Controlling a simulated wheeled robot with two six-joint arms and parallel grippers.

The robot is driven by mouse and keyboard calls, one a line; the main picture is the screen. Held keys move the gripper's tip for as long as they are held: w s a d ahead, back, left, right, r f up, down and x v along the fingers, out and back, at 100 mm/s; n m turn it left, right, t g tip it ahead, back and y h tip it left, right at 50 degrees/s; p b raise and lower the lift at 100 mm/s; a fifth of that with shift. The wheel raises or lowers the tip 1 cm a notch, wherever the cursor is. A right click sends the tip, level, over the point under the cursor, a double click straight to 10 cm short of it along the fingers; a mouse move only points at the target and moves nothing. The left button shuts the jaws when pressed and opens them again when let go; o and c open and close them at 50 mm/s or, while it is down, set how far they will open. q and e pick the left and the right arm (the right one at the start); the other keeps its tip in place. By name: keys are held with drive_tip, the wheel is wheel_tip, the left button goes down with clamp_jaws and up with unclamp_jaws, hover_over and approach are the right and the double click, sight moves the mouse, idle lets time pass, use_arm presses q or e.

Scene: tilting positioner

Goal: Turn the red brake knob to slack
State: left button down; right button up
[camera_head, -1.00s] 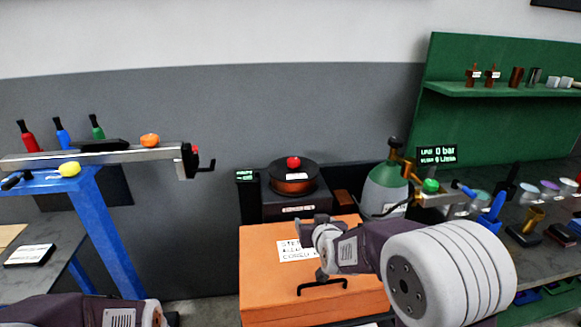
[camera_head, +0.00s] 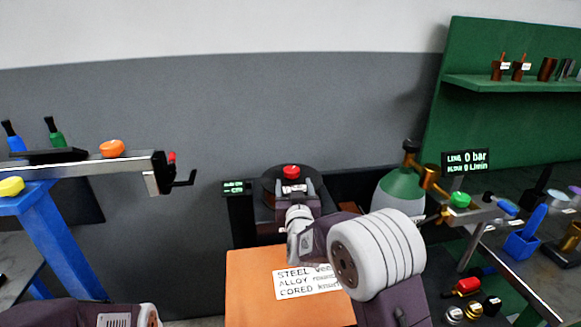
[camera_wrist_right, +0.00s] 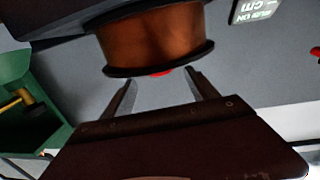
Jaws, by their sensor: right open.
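The red brake knob (camera_head: 291,172) sits on top of the dark-flanged copper wire spool (camera_head: 268,198) on the black stand. In the right wrist view only an edge of the knob (camera_wrist_right: 160,74) shows past the flange of the spool (camera_wrist_right: 155,40). My right gripper (camera_head: 291,187) is in front of the knob, with its fingers pointing towards it. In the wrist view the gripper (camera_wrist_right: 163,88) is open, with nothing between its fingers. Whether a fingertip touches the knob cannot be told. My left gripper is out of view; part of its arm shows at the bottom left.
An orange box (camera_head: 250,285) with a paper label stands below my right arm. A green-grey gas cylinder (camera_head: 400,192) with a brass valve stands right of the spool. A small display (camera_head: 234,188) is left of it. A blue-legged bench (camera_head: 50,235) stands at left.

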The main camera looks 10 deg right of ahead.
sight(292, 175)
drive_tip(key=shift+r, duration=0.15)
drive_tip(key=w+p, duration=0.2)
drive_tip(key=shift+d+r+p, duration=0.1)
drive_tip(key=shift+r+p, duration=0.15)
drive_tip(key=shift+p, duration=0.05)
drive_tip(key=w, duration=0.5)
drive_tip(key=shift+w+d+f, duration=0.15)
drive_tip(key=shift+d+f, duration=0.15)
drive_tip(key=shift+f, duration=0.05)
drive_tip(key=shift+w+p, duration=0.3)
drive_tip(key=shift+w, duration=0.25)
